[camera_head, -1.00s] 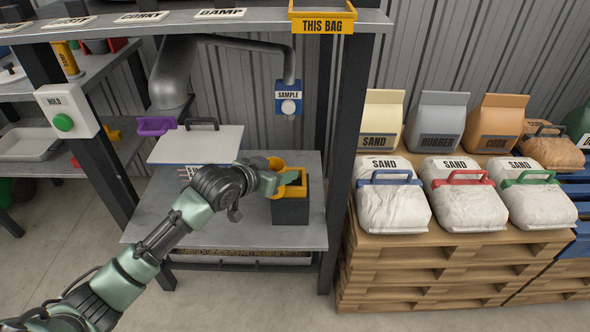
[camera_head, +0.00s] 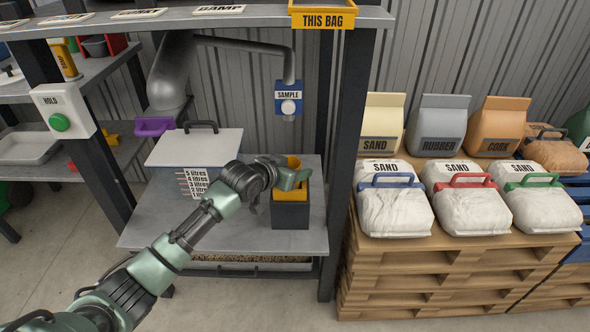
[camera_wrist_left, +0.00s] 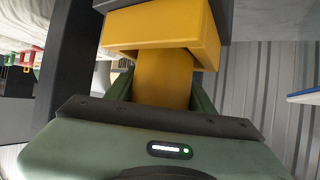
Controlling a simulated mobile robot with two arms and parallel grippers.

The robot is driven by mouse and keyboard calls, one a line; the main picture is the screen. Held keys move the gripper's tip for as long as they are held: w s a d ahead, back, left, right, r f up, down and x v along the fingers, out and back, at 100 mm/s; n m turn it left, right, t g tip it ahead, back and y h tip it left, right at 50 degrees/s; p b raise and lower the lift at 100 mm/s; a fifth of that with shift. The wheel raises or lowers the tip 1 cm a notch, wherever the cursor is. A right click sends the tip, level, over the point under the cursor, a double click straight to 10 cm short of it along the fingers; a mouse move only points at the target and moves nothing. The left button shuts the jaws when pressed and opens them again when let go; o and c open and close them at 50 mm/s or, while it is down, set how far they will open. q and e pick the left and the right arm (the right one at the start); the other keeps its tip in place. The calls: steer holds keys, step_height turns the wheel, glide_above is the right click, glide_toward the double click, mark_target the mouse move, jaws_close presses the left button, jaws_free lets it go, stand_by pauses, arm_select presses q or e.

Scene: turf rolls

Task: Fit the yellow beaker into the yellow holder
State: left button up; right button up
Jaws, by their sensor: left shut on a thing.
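The yellow beaker (camera_head: 293,162) is held upright by my left gripper (camera_head: 292,180), which is shut on it. The yellow holder (camera_head: 291,195) is a yellow collar on top of a dark box on the grey bench. The beaker stands at the collar, its upper part showing behind my fingers. In the left wrist view, the beaker (camera_wrist_left: 165,82) runs between my fingers and meets the wider collar (camera_wrist_left: 160,27). How deep it sits inside is hidden. My right gripper is not in view.
A white-topped container (camera_head: 196,148) with litre marks stands left of the holder. A sample spout with a blue sign (camera_head: 288,97) hangs above and behind. A dark post (camera_head: 343,170) stands close on the right, with sand bags (camera_head: 393,212) on pallets beyond.

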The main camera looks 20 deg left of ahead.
arm_select(q)
steer(key=shift+f, duration=0.1)
steer(key=o, duration=1.4)
steer(key=shift+o, duration=0.2)
